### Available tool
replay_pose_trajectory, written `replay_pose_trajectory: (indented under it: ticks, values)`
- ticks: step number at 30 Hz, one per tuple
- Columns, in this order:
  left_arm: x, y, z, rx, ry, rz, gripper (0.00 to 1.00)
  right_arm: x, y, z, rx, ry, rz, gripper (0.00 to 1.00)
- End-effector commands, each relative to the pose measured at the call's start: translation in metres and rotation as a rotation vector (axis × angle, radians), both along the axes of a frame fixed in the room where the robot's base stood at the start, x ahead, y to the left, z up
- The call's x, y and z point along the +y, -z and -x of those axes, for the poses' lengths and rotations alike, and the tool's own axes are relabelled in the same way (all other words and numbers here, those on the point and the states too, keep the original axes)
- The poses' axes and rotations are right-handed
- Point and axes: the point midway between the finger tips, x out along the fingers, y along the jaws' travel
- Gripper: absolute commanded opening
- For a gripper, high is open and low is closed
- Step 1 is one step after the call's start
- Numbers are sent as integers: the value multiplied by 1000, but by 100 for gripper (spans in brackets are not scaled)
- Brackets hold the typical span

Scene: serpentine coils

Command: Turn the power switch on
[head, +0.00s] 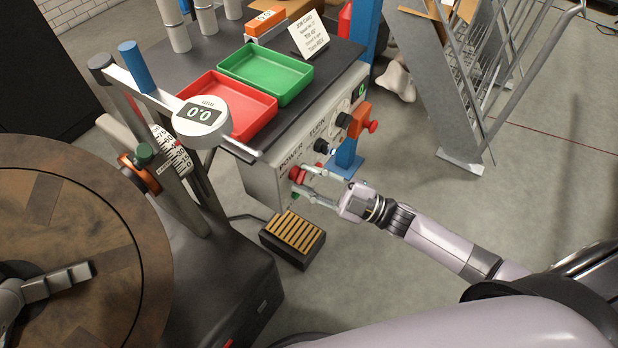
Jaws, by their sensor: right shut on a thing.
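The power switch (297,174) is a red knob under the word POWER, at the left end of the grey control panel (262,180) on the bench front. My right gripper (304,179) reaches in from the right, with its thin fingers around the red knob, shut on it. A green part (295,194) shows just below the knob. The fingertips partly cover the switch, so I cannot tell its position. The display (199,113) on the post reads 0.0. My left gripper is not in view.
A black pedal with tan ribs (293,238) lies on the floor below the panel. Red (240,88) and green (268,73) trays sit on the bench. A large round wooden disc (75,225) fills the left. A metal rack (440,90) stands at the right.

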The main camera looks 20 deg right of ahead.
Motion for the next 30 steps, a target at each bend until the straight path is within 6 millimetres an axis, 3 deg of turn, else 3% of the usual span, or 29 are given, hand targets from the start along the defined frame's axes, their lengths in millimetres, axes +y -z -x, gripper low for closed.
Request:
replay_pose_trajectory:
  ticks: [9, 20, 30]
  values:
    - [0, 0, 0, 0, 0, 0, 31, 0, 0, 0, 2, 0, 1, 48]
    - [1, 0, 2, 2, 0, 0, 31, -3, 2, 2, 1, 0, 1, 48]
    - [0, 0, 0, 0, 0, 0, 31, -51, 20, 37, 5, 1, 3, 48]
